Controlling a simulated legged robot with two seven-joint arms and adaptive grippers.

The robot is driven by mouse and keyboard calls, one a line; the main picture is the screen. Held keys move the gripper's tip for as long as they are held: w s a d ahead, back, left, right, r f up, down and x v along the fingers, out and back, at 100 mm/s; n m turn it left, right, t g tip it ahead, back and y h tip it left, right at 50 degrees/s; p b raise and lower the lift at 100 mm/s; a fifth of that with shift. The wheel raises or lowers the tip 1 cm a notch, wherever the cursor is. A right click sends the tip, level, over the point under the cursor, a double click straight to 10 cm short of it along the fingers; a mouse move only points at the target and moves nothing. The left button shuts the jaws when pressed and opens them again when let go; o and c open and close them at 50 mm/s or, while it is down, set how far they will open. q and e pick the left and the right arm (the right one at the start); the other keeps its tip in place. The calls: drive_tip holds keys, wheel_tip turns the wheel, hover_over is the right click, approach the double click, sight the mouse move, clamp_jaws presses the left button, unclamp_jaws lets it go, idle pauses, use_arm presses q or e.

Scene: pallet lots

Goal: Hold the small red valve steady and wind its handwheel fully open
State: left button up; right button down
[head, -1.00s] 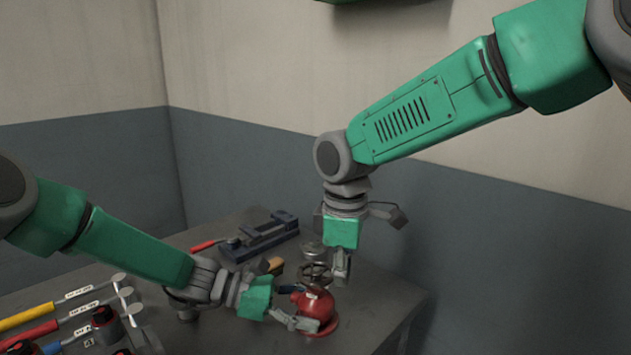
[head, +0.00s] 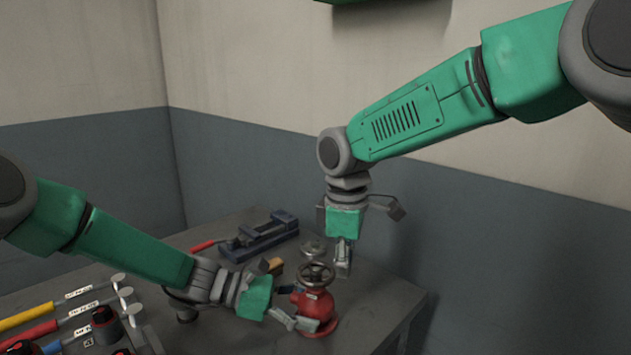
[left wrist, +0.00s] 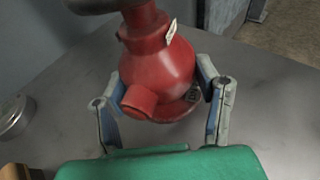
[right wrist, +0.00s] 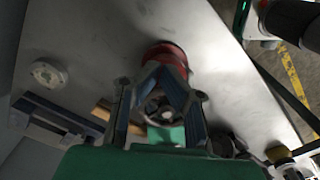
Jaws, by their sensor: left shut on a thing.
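The small red valve (head: 317,306) stands upright at the right of the bench, with its grey handwheel (head: 317,274) on top. My left gripper (head: 301,322) is shut on the valve's lower body. In the left wrist view its fingers lie on either side of the red body (left wrist: 158,65). My right gripper (head: 343,270) points down just beyond and to the right of the handwheel. In the right wrist view its fingertips (right wrist: 165,70) appear close together, with the handwheel (right wrist: 158,106) seen between the fingers. I cannot tell whether the tips meet or touch the wheel.
A dark blue vise (head: 260,236) with a red handle lies at the back of the bench. A round metal part (head: 312,248) sits behind the valve. Several colour-handled tools (head: 40,325) are at the front left. The bench's right end is clear.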

use_arm(q)
drive_tip(key=shift+s+d, duration=0.1)
drive_tip(key=shift+s, duration=0.1)
use_arm(e)
drive_tip(key=shift+w, duration=0.1)
use_arm(q)
drive_tip(key=shift+f, duration=0.1)
drive_tip(key=shift+w, duration=0.15)
use_arm(e)
wheel_tip(320, 180, up, 6)
drive_tip(key=shift+d, duration=0.3)
idle(0.4)
drive_tip(key=s+a, duration=0.2)
drive_tip(key=s, duration=0.2)
wheel_tip(320, 180, down, 6)
drive_tip(key=shift+d+f, duration=0.2)
idle(0.5)
drive_tip(key=shift+a+r, duration=0.1)
drive_tip(key=shift+r, duration=0.1)
idle(0.4)
